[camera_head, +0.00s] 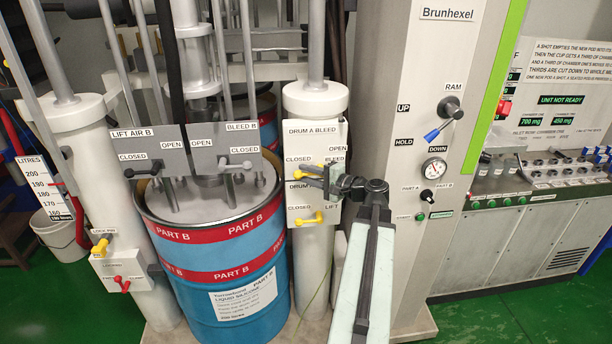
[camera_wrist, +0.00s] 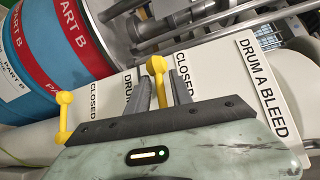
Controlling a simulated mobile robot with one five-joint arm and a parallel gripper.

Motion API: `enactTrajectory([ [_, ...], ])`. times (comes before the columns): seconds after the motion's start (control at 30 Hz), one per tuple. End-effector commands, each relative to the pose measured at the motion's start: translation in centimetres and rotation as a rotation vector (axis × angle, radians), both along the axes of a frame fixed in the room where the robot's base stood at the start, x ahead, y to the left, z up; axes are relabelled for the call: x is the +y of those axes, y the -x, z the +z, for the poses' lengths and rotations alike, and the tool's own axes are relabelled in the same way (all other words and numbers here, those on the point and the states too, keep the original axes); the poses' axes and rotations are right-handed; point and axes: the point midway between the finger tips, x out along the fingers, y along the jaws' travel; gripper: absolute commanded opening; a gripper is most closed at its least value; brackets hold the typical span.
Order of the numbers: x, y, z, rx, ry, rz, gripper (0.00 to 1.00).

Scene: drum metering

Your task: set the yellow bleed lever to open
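The yellow bleed lever is on the white DRUM A BLEED panel (camera_head: 313,133) on the right pale column. In the wrist view the lever (camera_wrist: 156,66) has its knob toward the CLOSED label side, and its lower part is hidden behind my gripper. My gripper (camera_head: 312,175) is at the lever; in the wrist view its two dark fingers (camera_wrist: 162,85) stand one on each side of the yellow handle, with gaps showing. In the head view my gripper covers most of the lever.
A second yellow lever, DRUM A LIFT (camera_head: 308,220), sits just below, pointing to CLOSED; it also shows in the wrist view (camera_wrist: 65,98). The blue PART B drum (camera_head: 225,260) stands left. The grey cabinet (camera_head: 400,90) with its RAM lever (camera_head: 448,112) stands close on the right.

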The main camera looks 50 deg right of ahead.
Motion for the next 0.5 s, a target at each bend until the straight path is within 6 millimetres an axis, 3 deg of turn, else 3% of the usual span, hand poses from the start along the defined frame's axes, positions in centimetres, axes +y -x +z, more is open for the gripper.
enactTrajectory([
  [0.03, 0.02, -0.01, 0.0, 0.0, 0.0, 0.0, 0.09],
  [0.07, 0.03, -0.01, 0.0, 0.0, 0.0, 0.001, 0.01],
  [0.1, 0.04, -0.02, 0.0, 0.0, 0.0, 0.001, 0.0],
  [0.5, 0.38, -0.07, -0.06, 0.002, 0.0, 0.009, 0.0],
])
